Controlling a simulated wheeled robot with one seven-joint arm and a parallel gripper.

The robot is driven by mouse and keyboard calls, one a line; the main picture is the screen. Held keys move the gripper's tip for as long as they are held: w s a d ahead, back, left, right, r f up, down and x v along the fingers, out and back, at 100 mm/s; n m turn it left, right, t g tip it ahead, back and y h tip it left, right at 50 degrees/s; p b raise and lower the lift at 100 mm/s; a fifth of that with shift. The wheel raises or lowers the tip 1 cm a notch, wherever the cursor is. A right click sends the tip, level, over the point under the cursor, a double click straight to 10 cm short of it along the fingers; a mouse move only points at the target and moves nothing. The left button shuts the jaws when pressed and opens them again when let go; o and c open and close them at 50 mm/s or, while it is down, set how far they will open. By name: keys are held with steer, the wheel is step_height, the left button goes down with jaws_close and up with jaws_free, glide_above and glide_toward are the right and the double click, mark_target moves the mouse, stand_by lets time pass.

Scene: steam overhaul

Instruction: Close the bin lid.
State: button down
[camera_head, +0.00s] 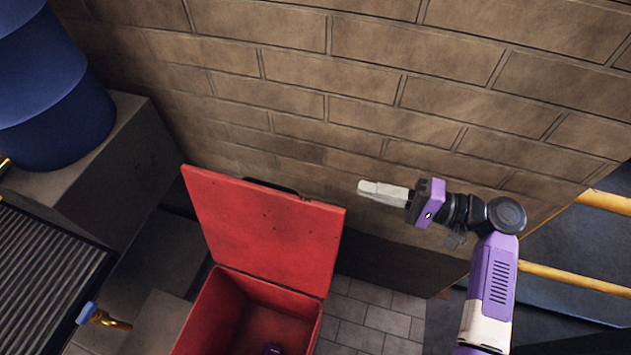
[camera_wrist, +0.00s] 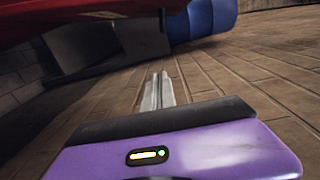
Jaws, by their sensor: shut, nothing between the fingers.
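The red bin (camera_head: 210,318) stands on the floor near the brick wall, and its inside is open to view. Its red lid (camera_head: 266,230) is raised, tilted up on the bin's wall side, with a dark handle (camera_head: 270,187) at the upper edge. My gripper (camera_head: 362,188) is shut and empty, to the right of the lid's upper edge and apart from it, pointing left. In the wrist view the shut fingers (camera_wrist: 158,76) point along the brick wall. A red surface, likely the lid (camera_wrist: 60,17), fills the upper left there.
A brick wall (camera_head: 360,75) runs behind the bin. A blue barrel (camera_head: 50,95) stands on a grey block (camera_head: 95,180) at left. A small purple thing (camera_head: 272,349) lies inside the bin. Yellow rails (camera_head: 575,280) are at right. Tiled floor (camera_head: 370,315) is clear right of the bin.

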steer(key=a+r+p, duration=0.1)
steer(key=a+p, duration=0.3)
steer(key=a, duration=0.7)
steer(key=shift+s+a+r+n+y, duration=0.15)
steer(key=shift+a+r+n+y, duration=0.15)
